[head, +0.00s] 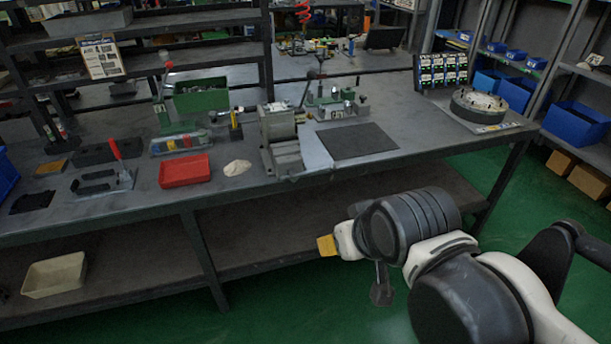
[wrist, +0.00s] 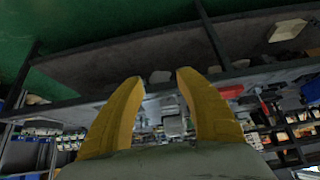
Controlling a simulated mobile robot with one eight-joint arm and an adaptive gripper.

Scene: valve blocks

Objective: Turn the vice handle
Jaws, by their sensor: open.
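The grey vice (head: 281,135) stands at the front edge of the workbench in the head view. I cannot clearly make out its handle. My gripper (head: 326,245) is in front of the bench and below its top, to the right of the vice in the picture, apart from everything. In the wrist view, which looks upside down, my gripper (wrist: 158,76) has its two yellow fingers spread with nothing between them. A grey shape that seems to be the vice (wrist: 173,123) shows beyond the gap between the fingers.
On the bench, a red tray (head: 185,170) and a pale cloth-like lump (head: 237,168) lie left of the vice. A dark mat (head: 358,141) lies right of it. A round fixture (head: 479,104) stands at the right end. Open green floor (head: 440,190) lies before the bench.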

